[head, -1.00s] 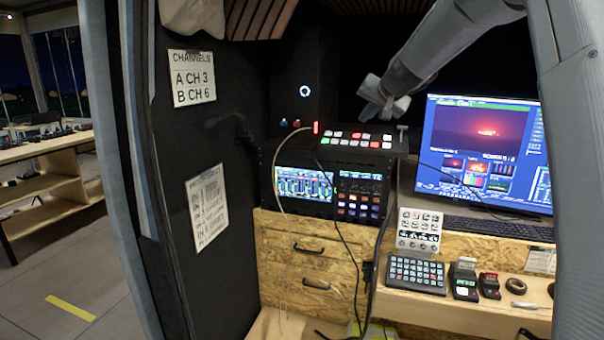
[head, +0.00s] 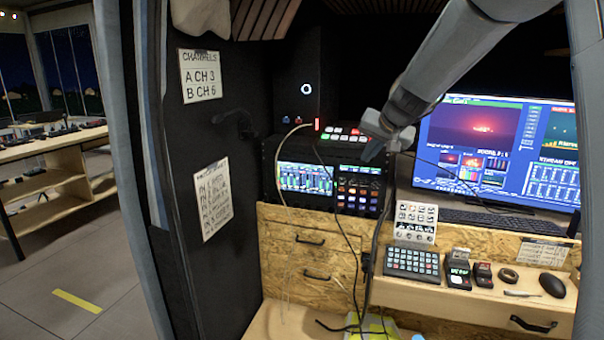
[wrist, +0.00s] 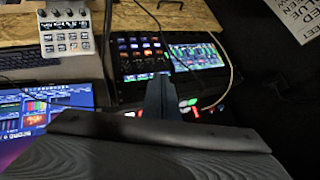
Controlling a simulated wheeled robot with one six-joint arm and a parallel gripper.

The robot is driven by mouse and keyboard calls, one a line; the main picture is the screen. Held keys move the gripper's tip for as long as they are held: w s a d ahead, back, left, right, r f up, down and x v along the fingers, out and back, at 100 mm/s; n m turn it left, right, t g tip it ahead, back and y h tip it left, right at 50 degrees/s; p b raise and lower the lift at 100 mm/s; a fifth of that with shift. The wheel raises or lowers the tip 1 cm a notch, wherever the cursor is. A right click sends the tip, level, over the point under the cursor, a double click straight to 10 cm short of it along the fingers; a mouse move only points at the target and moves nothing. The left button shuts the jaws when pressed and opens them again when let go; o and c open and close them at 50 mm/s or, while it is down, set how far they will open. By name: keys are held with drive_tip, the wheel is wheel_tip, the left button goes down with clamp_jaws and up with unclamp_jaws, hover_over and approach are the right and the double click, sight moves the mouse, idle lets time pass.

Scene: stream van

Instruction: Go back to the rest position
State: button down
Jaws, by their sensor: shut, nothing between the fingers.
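My gripper (head: 372,143) hangs at the end of my arm in front of the switcher panel with lit buttons (head: 338,133), at the right end of the rack. Its fingers are shut with nothing between them. In the wrist view, the closed fingers (wrist: 163,98) point toward the rack with its two lit screens. The left rack screen (head: 306,177) shows coloured meters, and the right unit (head: 358,188) has rows of lit buttons. My gripper covers part of the switcher panel. I cannot tell whether it touches the panel.
A large monitor (head: 497,150) and keyboard (head: 505,221) stand on the right. Cables hang before the wooden drawers (head: 305,262). A black door (head: 208,130) stands left.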

drive_tip(key=s+f+n+g, duration=0.1)
drive_tip(key=s+f+g, duration=0.1)
drive_tip(key=s+f, duration=0.5)
drive_tip(key=s+f+n+g+h, duration=0.1)
drive_tip(key=s+f+g, duration=0.2)
drive_tip(key=s, duration=1.5)
drive_tip(key=s+f+n+g, duration=0.1)
drive_tip(key=s+f+g, duration=0.1)
drive_tip(key=s+f, duration=1)
drive_tip(key=shift+s+d+n+h, duration=0.3)
drive_tip(key=shift+s+d+h, duration=0.1)
drive_tip(key=shift+s, duration=0.25)
